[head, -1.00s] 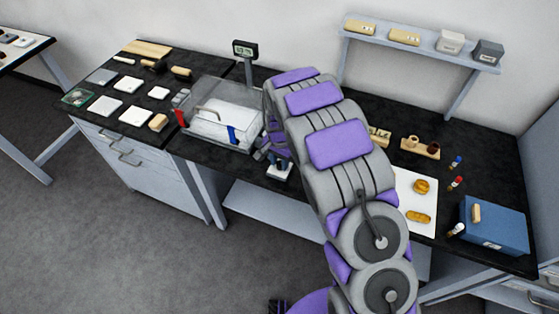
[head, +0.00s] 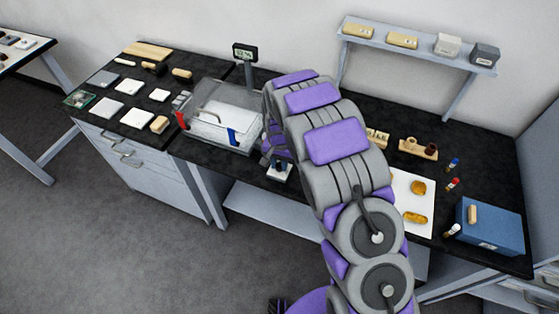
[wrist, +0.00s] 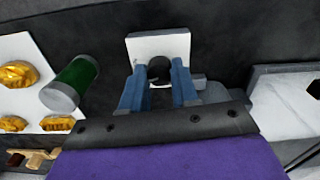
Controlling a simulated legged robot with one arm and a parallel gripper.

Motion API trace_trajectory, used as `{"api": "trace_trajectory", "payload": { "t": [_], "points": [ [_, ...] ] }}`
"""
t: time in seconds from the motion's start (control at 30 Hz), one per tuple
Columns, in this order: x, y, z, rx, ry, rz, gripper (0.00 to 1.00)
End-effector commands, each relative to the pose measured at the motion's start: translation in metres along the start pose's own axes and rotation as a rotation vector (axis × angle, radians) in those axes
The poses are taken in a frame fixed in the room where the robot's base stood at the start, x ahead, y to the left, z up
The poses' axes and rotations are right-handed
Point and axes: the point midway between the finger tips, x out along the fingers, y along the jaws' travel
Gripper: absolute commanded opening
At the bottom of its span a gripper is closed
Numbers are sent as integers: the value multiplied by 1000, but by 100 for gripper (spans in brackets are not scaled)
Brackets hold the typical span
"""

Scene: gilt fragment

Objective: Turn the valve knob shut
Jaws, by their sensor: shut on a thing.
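The valve knob (wrist: 159,67) is small, dark and round, and it stands against a white plate (wrist: 158,45) in the wrist view. My gripper (wrist: 160,76) has its two blue fingers on either side of the knob and is shut on it. Part of the knob is hidden between the fingers, and I cannot tell its turn angle. In the head view the white valve block (head: 280,173) sits at the bench's front edge, right of the clear chamber (head: 205,145). My arm partly covers that spot.
The chamber has a red handle (head: 182,120) and a blue handle (head: 232,137). A digital display (head: 245,53) stands behind it. A white board (head: 411,185) with gold pieces and a blue box (head: 490,228) lie to the right. A green cylinder (wrist: 75,77) is near my gripper.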

Motion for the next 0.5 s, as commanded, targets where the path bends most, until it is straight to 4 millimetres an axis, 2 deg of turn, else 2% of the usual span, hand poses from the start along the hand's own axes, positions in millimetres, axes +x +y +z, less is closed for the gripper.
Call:
{"api": "trace_trajectory", "payload": {
  "t": [0.5],
  "points": [
    [-2,-1,0,-491,6,-1,0]
  ]
}}
